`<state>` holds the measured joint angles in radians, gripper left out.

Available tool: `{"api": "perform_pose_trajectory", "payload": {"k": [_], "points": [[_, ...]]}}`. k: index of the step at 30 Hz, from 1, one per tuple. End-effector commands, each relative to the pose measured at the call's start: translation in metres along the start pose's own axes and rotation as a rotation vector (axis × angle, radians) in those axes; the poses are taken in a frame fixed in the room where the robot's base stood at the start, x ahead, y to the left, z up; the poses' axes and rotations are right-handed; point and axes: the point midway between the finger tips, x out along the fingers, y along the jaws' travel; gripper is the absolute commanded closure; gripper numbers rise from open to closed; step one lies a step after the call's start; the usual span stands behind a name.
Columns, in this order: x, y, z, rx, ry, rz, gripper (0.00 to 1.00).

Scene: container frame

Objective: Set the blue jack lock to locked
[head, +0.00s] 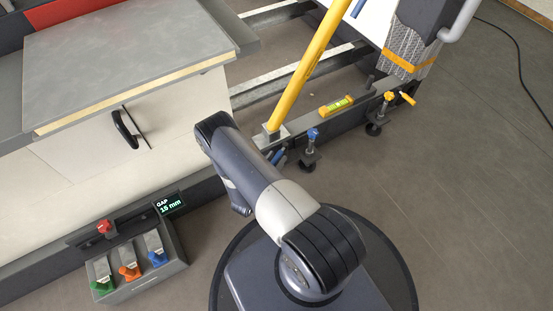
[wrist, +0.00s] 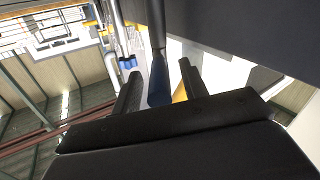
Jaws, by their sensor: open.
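The blue jack (head: 310,150) stands on the frame rail in the head view, with a blue knob on top; the knob also shows in the wrist view (wrist: 127,63). A blue lever (head: 279,156), apparently the blue jack lock, shows beside it at the rail, partly hidden by my arm. In the wrist view a blue grip on a dark rod (wrist: 158,82), probably that lever, lies between the fingers of my gripper (wrist: 160,72). The fingers are open, one on each side of it; contact cannot be told. In the head view my arm hides the gripper.
The yellow jack (head: 388,99) with its yellow lever (head: 407,98) stands further along the rail. A yellow pole (head: 305,70) rises beside the blue jack. A spirit level (head: 336,105) lies nearby. A pedal box (head: 140,268) and GAP display (head: 170,204) are lower left.

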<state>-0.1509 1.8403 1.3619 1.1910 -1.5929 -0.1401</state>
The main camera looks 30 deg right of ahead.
Motion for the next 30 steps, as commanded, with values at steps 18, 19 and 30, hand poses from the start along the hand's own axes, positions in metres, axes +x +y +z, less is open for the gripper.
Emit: {"api": "perform_pose_trajectory", "payload": {"k": [18, 19, 30], "points": [[0.0102, 0.0002, -0.0002, 0.0, 0.0, 0.0, 0.71], [0.0102, 0.0002, -0.0002, 0.0, 0.0, 0.0, 0.73], [0.01, 0.0003, -0.0001, 0.0, 0.0, 0.0, 1.0]]}}
